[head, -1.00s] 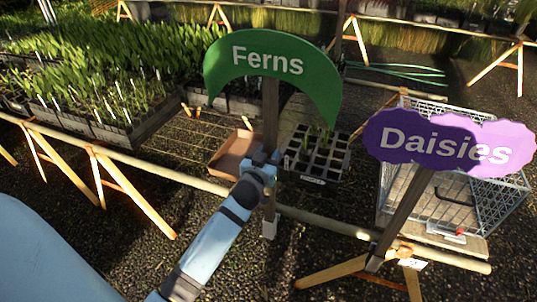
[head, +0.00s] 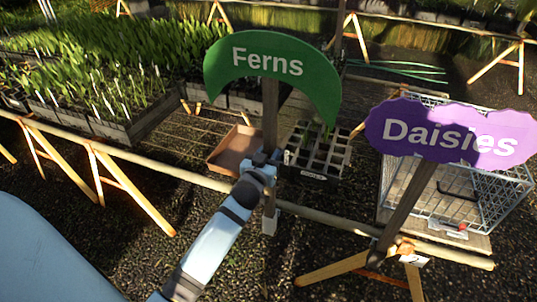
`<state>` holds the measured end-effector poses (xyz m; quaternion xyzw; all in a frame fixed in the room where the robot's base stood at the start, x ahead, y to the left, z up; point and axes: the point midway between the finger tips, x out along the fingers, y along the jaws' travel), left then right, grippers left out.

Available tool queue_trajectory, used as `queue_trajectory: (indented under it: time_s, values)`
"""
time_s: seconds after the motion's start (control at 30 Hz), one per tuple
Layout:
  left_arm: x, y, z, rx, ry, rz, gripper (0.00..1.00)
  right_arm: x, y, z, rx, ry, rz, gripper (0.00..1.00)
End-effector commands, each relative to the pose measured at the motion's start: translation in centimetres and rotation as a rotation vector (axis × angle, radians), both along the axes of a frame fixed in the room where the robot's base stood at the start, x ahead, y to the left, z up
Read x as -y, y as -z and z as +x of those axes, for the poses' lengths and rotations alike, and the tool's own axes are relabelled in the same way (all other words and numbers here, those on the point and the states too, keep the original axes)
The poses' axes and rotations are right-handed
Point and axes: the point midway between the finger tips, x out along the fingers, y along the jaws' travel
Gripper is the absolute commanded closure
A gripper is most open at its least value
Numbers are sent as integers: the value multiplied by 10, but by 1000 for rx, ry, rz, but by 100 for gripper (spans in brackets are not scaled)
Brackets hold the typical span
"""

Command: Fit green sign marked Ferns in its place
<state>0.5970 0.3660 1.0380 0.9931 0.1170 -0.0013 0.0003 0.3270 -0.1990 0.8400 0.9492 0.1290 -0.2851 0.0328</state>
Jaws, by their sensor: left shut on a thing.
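The green sign marked Ferns (head: 275,66) is a crescent-shaped board on a wooden post, upright in the head view's upper middle. My left gripper (head: 266,158) is shut on the sign's post below the board. The post's lower end (head: 270,222) shows a pale tip in front of the bench rail; I cannot tell whether it touches a holder. The purple sign marked Daisies (head: 452,132) stands on its own post at the right, near the rail. My right gripper is not in view.
A wooden rail (head: 330,224) runs along the bench front. On the bench are a brown tray (head: 226,163), a dark cell tray (head: 320,150) with few seedlings, and planted trays at left. A wire basket (head: 505,195) stands at right. Trestle legs stand below.

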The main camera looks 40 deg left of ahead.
Motion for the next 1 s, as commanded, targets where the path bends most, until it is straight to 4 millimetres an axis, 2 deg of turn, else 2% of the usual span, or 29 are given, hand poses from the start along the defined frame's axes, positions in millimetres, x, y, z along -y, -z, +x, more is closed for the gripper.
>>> queue_trajectory:
  time_s: [0.47,1.0]
  values:
    - [0,3,0,3,0,1,94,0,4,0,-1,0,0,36]
    - [0,22,0,3,0,0,94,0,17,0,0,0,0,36]
